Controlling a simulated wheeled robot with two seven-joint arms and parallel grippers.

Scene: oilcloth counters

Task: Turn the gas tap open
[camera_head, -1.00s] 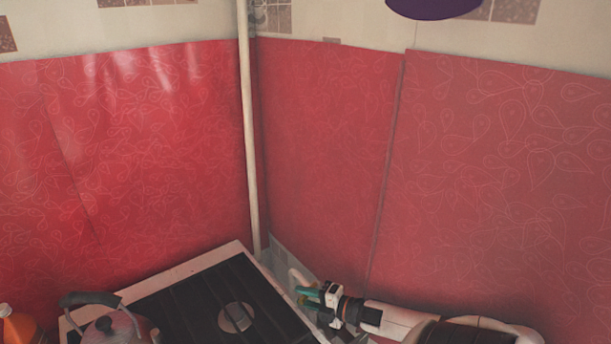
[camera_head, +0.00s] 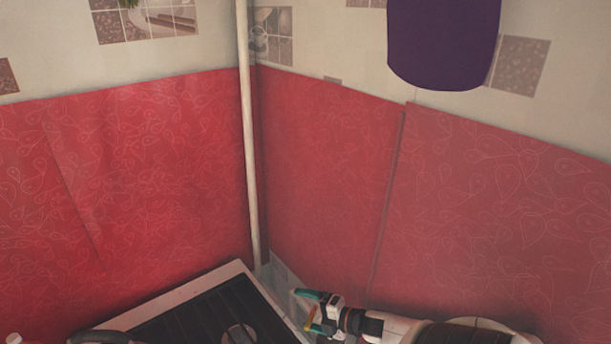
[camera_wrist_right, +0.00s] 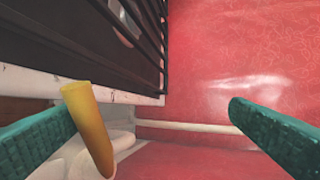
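The gas tap's yellow handle (camera_wrist_right: 88,128) shows in the right wrist view, beside the tip of the left-hand teal finger and partly in front of it. I cannot tell whether they touch. My right gripper (camera_wrist_right: 152,110) is open, its two teal fingers wide apart, with the other finger well to the right of the handle. In the head view my right gripper (camera_head: 308,307) is at the bottom, right of the stove, with a small piece of the yellow handle (camera_head: 311,322) by its fingers. A pale pipe (camera_wrist_right: 117,140) shows behind the handle.
The stove (camera_head: 195,310) with its black grate stands close to the left of my right gripper. A white vertical pipe (camera_head: 248,150) runs up the corner. A dark purple object (camera_head: 443,45) hangs at the upper right.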

